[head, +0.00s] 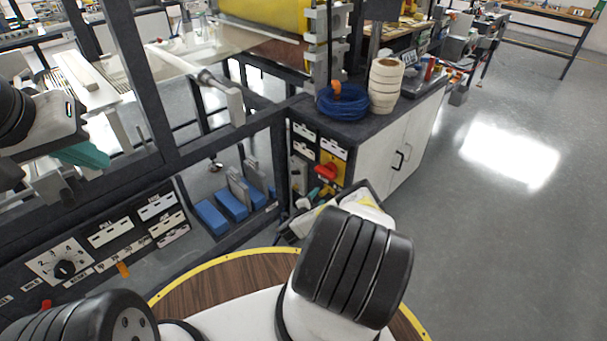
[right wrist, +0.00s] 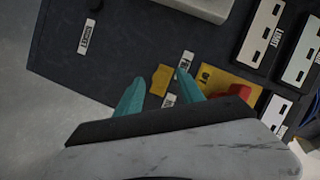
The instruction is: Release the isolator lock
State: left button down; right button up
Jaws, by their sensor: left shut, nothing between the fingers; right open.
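The isolator is a red rotary handle (head: 326,171) on a yellow plate (head: 338,158) on the dark panel below the bench top. In the right wrist view the red handle (right wrist: 233,91) is partly hidden behind my gripper, and the plate reads OFF. A small yellow piece (right wrist: 161,79), perhaps the lock, sits beside the plate. My right gripper (right wrist: 160,75) is open, its teal fingers on either side of that piece in the picture; contact cannot be told. In the head view it is at the panel, partly hidden by my arm. My left gripper (head: 82,156) is shut and empty, far left.
Labelled white switch plates (right wrist: 262,32) are beside the isolator. A machine frame with blue blocks (head: 231,206) is left of the panel. Floor at right is clear.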

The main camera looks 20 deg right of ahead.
aim_at(320, 195)
jog(key=shift+x, duration=1.55)
grip_shut()
jog(key=shift+a, duration=0.1)
